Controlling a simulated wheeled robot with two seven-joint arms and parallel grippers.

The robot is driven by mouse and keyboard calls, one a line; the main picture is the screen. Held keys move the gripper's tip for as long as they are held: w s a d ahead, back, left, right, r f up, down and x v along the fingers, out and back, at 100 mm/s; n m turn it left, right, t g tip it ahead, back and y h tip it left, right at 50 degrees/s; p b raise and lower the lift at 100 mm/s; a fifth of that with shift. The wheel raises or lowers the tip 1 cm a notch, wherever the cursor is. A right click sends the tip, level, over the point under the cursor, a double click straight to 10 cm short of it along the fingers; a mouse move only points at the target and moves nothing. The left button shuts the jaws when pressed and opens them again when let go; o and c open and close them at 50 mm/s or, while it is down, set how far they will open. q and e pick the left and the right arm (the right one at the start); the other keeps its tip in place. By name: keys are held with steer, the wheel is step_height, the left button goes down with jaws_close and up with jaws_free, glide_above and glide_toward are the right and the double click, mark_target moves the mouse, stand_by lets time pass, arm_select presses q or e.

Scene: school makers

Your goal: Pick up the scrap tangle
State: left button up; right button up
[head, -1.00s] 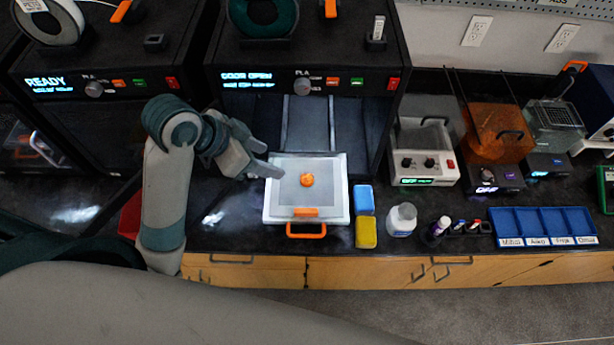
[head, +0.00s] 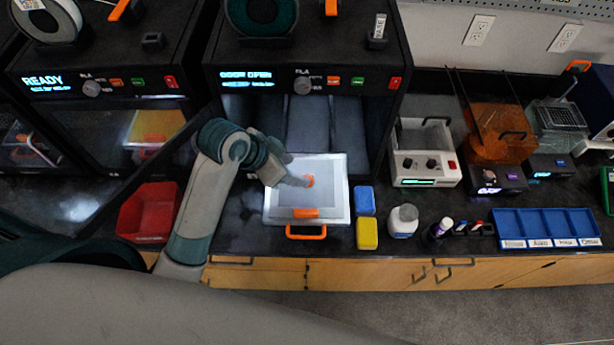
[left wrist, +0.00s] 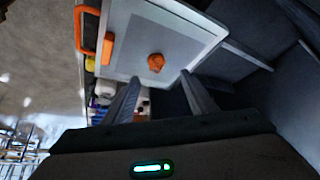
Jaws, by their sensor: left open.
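The scrap tangle (head: 309,181) is a small orange clump on the grey plate of a white-framed tray (head: 341,211) with an orange handle. It also shows in the left wrist view (left wrist: 156,63), beyond my fingertips and roughly between them. My left gripper (head: 302,182) is over the tray, and its fingers partly cover the tangle in the head view. In the left wrist view its two fingers (left wrist: 161,78) are spread apart with nothing between them. I cannot tell how high they are above the plate. My right gripper is not in view.
An open-doored printer (head: 303,80) stands behind the tray. A red bin (head: 150,211) is left of my arm. Blue (head: 365,200) and yellow (head: 367,234) blocks, a white bottle (head: 403,220) and a blue divided tray (head: 546,225) stand to the right.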

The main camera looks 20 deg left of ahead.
arm_select(q)
steer(key=shift+w+d+f, duration=0.15)
steer(key=shift+f, duration=0.15)
steer(key=shift+w+d+f+p, duration=0.1)
steer(key=shift+d+f+p, duration=0.2)
steer(key=shift+f+p, duration=0.3)
steer(key=shift+p+x, duration=0.5)
steer(key=shift+x, duration=0.55)
steer(key=shift+w+d+f, duration=0.1)
steer(key=shift+d+f, duration=0.05)
steer(key=shift+f, duration=0.3)
steer(key=shift+w+d+f, duration=0.1)
steer(key=shift+d+f, duration=0.1)
steer(key=shift+f, duration=0.2)
steer(key=c, duration=1.2)
steer(key=shift+o, duration=0.2)
